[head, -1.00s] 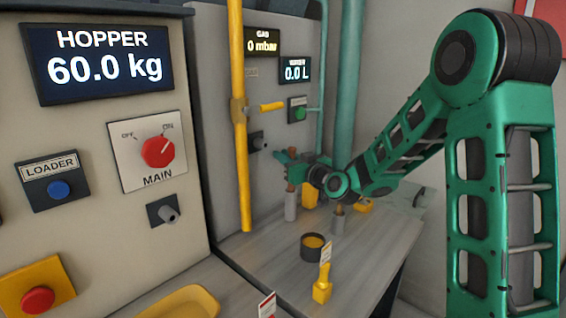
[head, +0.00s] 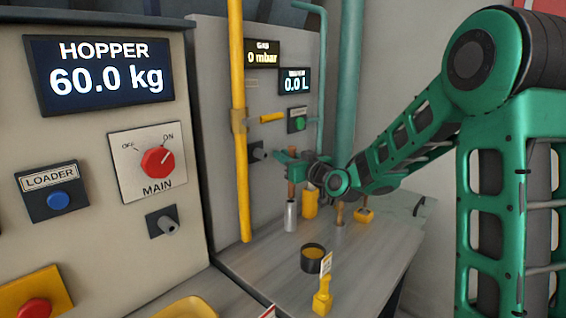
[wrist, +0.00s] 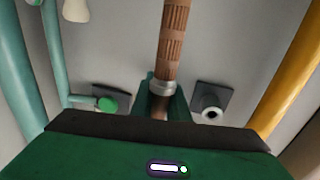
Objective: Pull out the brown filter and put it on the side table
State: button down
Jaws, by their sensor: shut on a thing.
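The brown filter (wrist: 172,45) is a ribbed rod with a silver collar, large in the wrist view. In the head view the brown filter (head: 291,188) stands roughly upright above a grey metal cylinder (head: 290,216). My gripper (head: 291,157) is shut on its upper part, with green fingers (wrist: 162,103) either side near the collar. Whether the filter's lower end is clear of the cylinder I cannot tell. A second brown rod (head: 339,212) stands in a grey socket to the right. A wood-grain tabletop (head: 268,262) lies beneath these; which surface is the side table is unclear.
A vertical yellow pipe (head: 239,150) stands just left of my gripper. A dark cup (head: 313,258) and a tagged yellow piece (head: 323,292) stand on the front of the tabletop. A yellow cylinder (head: 310,204) and yellow block (head: 364,215) are behind.

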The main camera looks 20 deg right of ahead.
jog(key=shift+r, duration=1)
jog(key=shift+r, duration=2)
jog(key=shift+s, duration=0.15)
